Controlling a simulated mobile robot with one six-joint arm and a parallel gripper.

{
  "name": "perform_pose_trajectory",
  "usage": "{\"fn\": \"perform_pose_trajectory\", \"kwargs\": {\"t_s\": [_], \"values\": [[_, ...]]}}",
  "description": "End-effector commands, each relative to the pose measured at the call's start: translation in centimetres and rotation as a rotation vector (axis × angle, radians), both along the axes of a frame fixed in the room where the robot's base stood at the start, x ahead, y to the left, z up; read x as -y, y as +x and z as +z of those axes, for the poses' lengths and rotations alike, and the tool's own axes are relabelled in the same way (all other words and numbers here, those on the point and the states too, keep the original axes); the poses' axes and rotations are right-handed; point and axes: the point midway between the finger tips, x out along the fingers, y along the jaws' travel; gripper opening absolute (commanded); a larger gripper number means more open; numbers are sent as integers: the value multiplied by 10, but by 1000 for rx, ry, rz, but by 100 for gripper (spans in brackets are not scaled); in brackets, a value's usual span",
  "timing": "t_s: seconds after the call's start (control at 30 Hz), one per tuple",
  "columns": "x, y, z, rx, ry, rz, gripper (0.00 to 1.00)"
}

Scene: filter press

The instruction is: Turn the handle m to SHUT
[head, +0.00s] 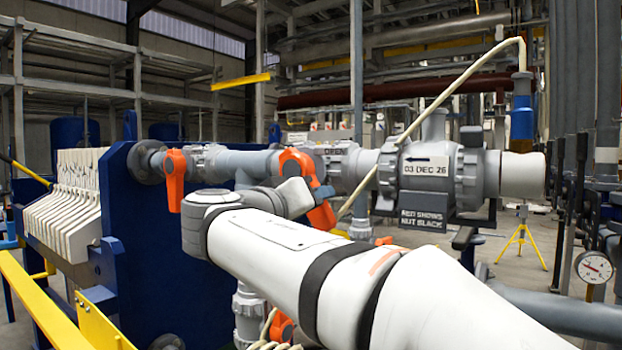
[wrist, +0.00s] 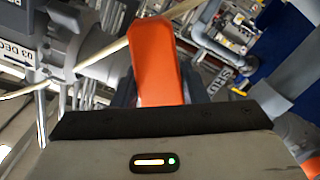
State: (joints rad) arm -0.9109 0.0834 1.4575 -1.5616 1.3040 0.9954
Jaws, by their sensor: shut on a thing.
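An orange valve handle (head: 321,216) sits on the grey pipe line in the middle of the head view, partly covered by my wrist. I take it to be handle m, but no letter m is readable on it. In the wrist view the orange handle (wrist: 153,62) stands upright in the picture between my dark fingers. My gripper (wrist: 155,92) is shut on it. A small label (head: 320,148) on the pipe above is too small to read surely.
Another orange handle (head: 175,180) hangs at the left on the same line, and one (head: 282,326) is low behind my arm. A grey valve body (head: 428,175) dated 03 DEC 26 and a pale hose (head: 460,82) are to the right. A blue press plate (head: 140,250) stands left.

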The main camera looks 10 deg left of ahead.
Motion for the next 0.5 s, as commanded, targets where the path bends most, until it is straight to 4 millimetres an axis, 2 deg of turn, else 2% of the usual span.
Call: {"fn": "perform_pose_trajectory", "kwargs": {"t_s": [0.07, 0.5], "values": [[-5, 2, -9, 16, 41, 6, 10], [-17, 6, -10, 108, 262, 8, 10]]}}
